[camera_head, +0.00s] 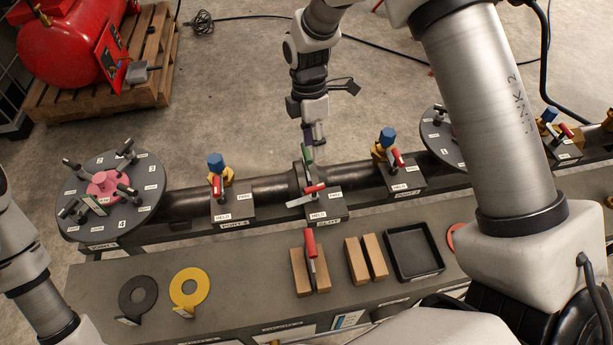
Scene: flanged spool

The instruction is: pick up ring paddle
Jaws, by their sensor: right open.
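A yellow ring paddle (204,284) and a dark grey ring paddle (153,292) lie flat at the left of the bench, each with a small tab at its lower edge. A red round piece (452,238) at the right is mostly hidden by my arm. My right gripper (316,140) is open and points down above the pipe's middle flange, marked as a slot. A small green piece (308,153) stands up from that flange close beside the fingertips; I cannot tell whether they touch. My left arm shows at the left edge, but its gripper is out of view.
The dark pipe (265,189) carries red-handled clamps (316,188) and blue-capped valves (217,163). A round numbered plate (140,170) stands at left. Wooden blocks (357,260), a red-handled tool (310,243) and a black tray (433,266) occupy the bench.

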